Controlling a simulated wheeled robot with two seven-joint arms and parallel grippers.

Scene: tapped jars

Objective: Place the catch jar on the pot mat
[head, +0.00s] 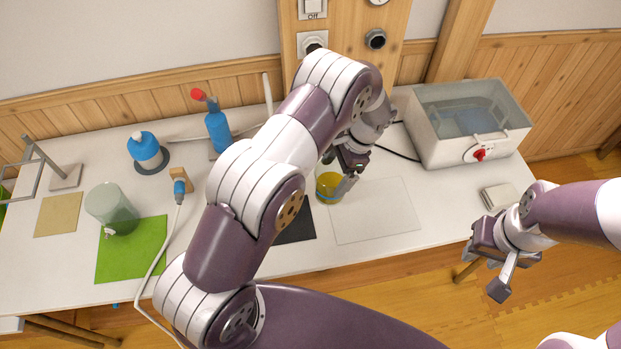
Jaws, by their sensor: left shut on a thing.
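A small clear jar with yellow liquid (328,189), likely the catch jar, is upright near the middle of the table. My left gripper (346,176) is shut on it at its right side; my arm hides part of the surroundings. I cannot tell whether its base touches the table. Just below it lies a dark mat (296,231), partly hidden by my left arm. A green mat (128,262) and a tan mat (58,215) lie at the left; which one is the pot mat is not clear. My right gripper (487,272) is open and empty off the table's front right edge.
A larger tapped jar (112,208) stands on the green mat. A pale outlined sheet (376,211) lies bare right of the dark mat.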

